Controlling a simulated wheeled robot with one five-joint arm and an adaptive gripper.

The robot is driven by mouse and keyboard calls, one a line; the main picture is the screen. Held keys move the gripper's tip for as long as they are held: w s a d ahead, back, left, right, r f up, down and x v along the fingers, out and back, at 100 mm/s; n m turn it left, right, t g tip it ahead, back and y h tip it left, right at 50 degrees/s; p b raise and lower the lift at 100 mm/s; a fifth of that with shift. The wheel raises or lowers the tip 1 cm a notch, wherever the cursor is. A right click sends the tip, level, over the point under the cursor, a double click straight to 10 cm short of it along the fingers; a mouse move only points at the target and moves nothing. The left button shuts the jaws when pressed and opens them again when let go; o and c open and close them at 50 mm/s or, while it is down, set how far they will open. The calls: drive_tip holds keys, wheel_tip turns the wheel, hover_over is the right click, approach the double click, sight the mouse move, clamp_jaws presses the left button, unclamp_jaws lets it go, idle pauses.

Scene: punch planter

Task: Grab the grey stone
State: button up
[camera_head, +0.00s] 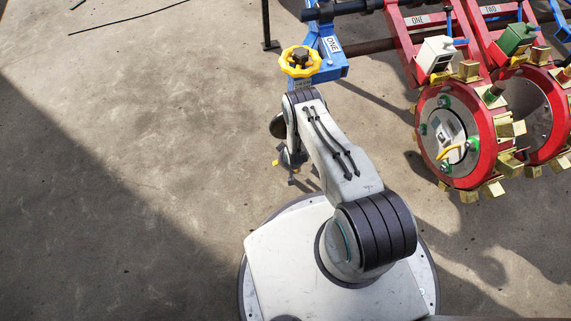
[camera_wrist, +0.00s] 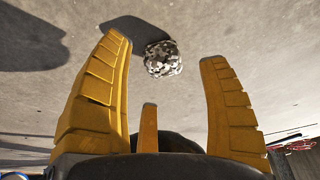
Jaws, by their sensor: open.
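The grey stone (camera_wrist: 163,58) shows in the wrist view as a rough, speckled grey lump on the concrete floor. It lies ahead of my gripper (camera_wrist: 168,62), between the lines of its yellow fingers and apart from them. The fingers are spread open with nothing between them. In the head view the stone cannot be made out, and my gripper (camera_head: 286,163) is mostly hidden behind my arm, with only a bit of yellow showing.
A red planter wheel (camera_head: 472,140) with brass cups stands at the right. A blue frame end (camera_head: 328,62) marked ONE with a yellow handwheel (camera_head: 300,61) is close beyond my arm.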

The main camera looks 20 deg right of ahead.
drive_tip(key=shift+b+x, duration=1.6)
drive_tip(key=shift+b, duration=0.55)
drive_tip(key=shift+a, duration=0.1)
drive_tip(key=shift+c, duration=0.4)
drive_tip(key=c, duration=1.1)
